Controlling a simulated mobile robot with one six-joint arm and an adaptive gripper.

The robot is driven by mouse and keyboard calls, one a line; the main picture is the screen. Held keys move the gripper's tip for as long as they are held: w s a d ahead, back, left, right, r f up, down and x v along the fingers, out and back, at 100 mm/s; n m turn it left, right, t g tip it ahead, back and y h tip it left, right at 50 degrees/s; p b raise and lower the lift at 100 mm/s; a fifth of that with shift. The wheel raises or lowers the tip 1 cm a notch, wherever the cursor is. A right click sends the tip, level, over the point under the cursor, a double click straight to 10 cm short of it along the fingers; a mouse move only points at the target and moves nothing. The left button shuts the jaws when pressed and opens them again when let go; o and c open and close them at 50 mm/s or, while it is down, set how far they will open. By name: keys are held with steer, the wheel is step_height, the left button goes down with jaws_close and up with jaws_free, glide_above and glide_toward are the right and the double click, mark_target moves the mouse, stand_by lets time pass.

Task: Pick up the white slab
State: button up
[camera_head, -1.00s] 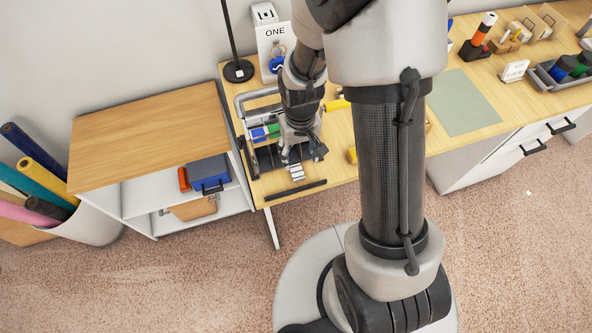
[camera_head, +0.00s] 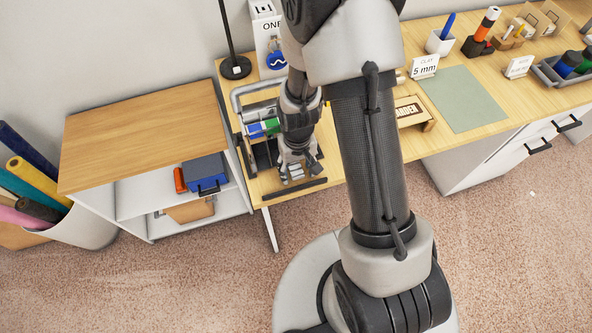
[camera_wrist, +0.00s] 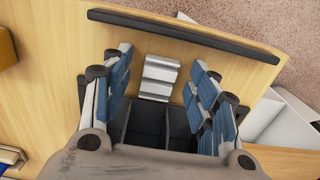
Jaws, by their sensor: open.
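A pale, silvery-white stepped piece (camera_wrist: 158,77) lies on the wooden table between my fingers in the wrist view; I cannot tell for sure whether it is the white slab. It shows partly under my gripper in the head view (camera_head: 296,171). My gripper (camera_wrist: 160,88) is open and empty, pointing down, with one blue-padded finger on each side of the piece. In the head view my gripper (camera_head: 297,160) is low over the table's front left part. Dark compartments (camera_wrist: 146,123) adjoin the piece and are partly hidden by my gripper.
A metal-framed device with a blue and green piece (camera_head: 264,127) stands just behind my gripper. A dark strip (camera_head: 295,189) runs along the table's front edge. A wooden-topped shelf unit (camera_head: 145,130) stands left. A green mat (camera_head: 462,98) lies right, mostly clear.

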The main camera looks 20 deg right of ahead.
steer(key=shift+c, duration=0.3)
steer(key=c, duration=1.1)
steer(key=shift+r, duration=0.15)
